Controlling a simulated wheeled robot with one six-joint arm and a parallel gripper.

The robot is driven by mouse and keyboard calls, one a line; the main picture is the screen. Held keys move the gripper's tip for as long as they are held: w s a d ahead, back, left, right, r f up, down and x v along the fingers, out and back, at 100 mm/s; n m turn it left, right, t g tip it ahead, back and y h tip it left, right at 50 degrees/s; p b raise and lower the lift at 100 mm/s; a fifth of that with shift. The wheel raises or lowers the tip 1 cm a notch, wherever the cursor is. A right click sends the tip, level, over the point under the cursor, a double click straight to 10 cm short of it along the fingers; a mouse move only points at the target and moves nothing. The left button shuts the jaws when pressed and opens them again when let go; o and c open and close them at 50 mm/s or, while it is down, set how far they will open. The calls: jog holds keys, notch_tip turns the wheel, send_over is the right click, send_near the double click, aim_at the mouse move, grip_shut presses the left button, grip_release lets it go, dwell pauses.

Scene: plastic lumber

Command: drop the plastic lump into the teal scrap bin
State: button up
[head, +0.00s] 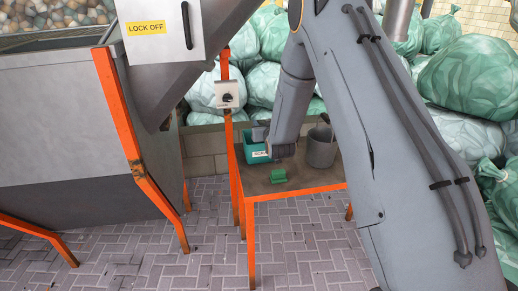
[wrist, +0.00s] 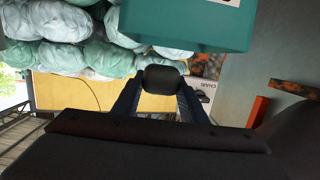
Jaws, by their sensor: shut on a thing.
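The plastic lump (wrist: 163,79) is dark, almost black, and rounded. In the wrist view it sits between the two fingertips of my gripper (wrist: 160,90), which is shut on it. The teal scrap bin (wrist: 190,35) fills the upper middle of the wrist view, close beyond the lump. In the head view the teal bin (head: 257,155) stands on the orange-framed table, and my gripper (head: 262,134) is at its upper edge. I cannot make out the lump in the head view, nor tell whether it is over the bin's opening.
A green block (head: 278,176) lies on the orange-framed table (head: 315,181) in front of the bin. A grey bucket (head: 321,149) stands to the right. An orange post with a switch box (head: 227,95) rises left of the bin. Green bags (head: 465,77) are piled behind.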

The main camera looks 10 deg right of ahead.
aim_at(259, 146)
jog(key=shift+f+b, duration=0.9)
jog(key=shift+f, duration=1.1)
jog(key=o, duration=1.1)
jog(key=shift+o, duration=0.2)
jog(key=shift+s, duration=0.1)
jog(key=s+r, duration=0.1)
jog(key=s, duration=0.6)
jog(key=shift+s+r+b, duration=0.25)
jog(key=shift+r+b, duration=0.05)
